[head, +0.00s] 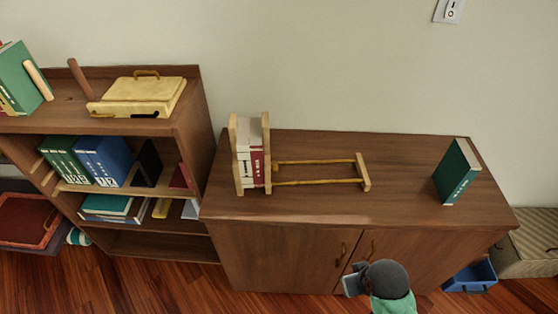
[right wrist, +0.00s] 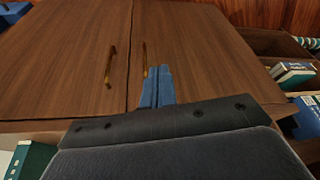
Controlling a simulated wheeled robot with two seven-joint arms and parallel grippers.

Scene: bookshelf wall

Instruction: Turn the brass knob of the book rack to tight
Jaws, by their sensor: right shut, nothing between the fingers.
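The book rack (head: 363,173) stands on the left half of the low cabinet's top. It has pale wooden end pieces and two brass-coloured rods. White and dark red books (head: 251,168) stand upright between its two left panels; the stretch of rods to their right is empty. I cannot make out the brass knob in either view. My right gripper (head: 352,285) is in front of the cabinet doors, below the top and well away from the rack. In the right wrist view its blue fingers (right wrist: 157,86) are together and empty. My left gripper is in neither view.
The wooden cabinet (head: 270,245) has two doors with brass handles. A green book (head: 457,172) stands at the top's right end; the middle is clear. A taller bookshelf (head: 205,125) adjoins on the left. A blue bin (head: 470,277) and a woven box (head: 524,245) are at right.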

